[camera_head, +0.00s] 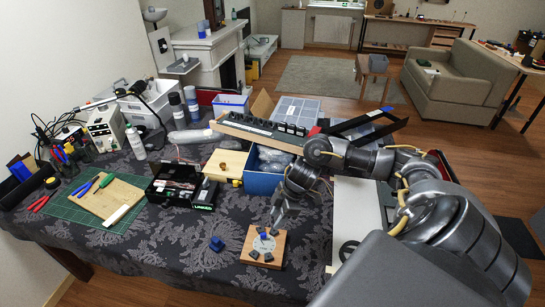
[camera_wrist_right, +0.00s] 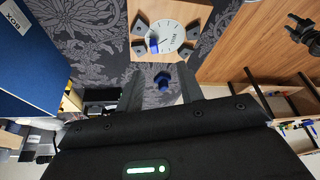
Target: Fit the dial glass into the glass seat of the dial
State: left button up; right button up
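The dial has a round pale face with dark marks on a square wooden base (camera_head: 263,247). It shows large in the right wrist view (camera_wrist_right: 174,38), with dark grey blocks at its corners. A small blue knob (camera_wrist_right: 153,46) stands on the face; a clear glass under it cannot be made out. A separate dark blue piece (camera_head: 216,243) rests on the cloth beside the base, and it also shows in the wrist view (camera_wrist_right: 161,80). My right gripper (camera_head: 279,212) is above the base's far edge, fingers apart and empty. My left gripper is not in view.
A blue box (camera_head: 262,184) stands just behind the dial, with a black organizer box (camera_head: 183,187) to its left. A grey-white panel (camera_head: 349,212) lies right of the dial. The patterned cloth left of and in front of the dial is mostly clear.

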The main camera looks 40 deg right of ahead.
jog(key=shift+s+d+r, duration=0.1)
jog(key=shift+r, duration=0.15)
dwell(0.6)
